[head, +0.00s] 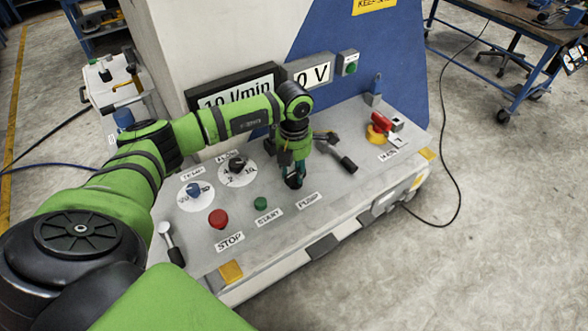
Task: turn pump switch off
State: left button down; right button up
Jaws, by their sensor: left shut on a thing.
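The control panel (330,195) slopes across the middle of the head view. My left gripper (293,181) points down onto it just above the PUMP label (307,200). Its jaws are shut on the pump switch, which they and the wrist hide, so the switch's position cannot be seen. A flow display (236,94) behind my forearm reads about 10 l/min, partly covered by the arm. My right gripper is out of view.
Left of the gripper are a green START button (260,203), a red STOP button (218,218), a FLOW knob (237,165) and a blue TEMP knob (194,189). A black-handled lever (347,163) lies close on the right. A red MAIN switch (381,122) is farther right.

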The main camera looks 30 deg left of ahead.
aim_at(293, 174)
pick_arm(q)
jog(key=n+b, duration=0.1)
jog(key=n, duration=0.3)
jog(key=shift+s, duration=0.1)
jog(key=n+b, duration=0.1)
jog(key=n, duration=0.3)
jog(key=shift+s+n, duration=0.15)
jog(key=shift+n, duration=0.15)
jog(key=n, duration=0.4)
jog(key=shift+s+d+n+b, duration=0.1)
jog(key=shift+n+b, duration=0.2)
jog(key=shift+d+n, duration=0.1)
jog(key=shift+n, duration=1.7)
jog(key=c, duration=0.9)
grip_release()
jog(key=shift+r, duration=0.1)
notch_tip(293, 174, up, 12)
jog(key=shift+f, duration=0.1)
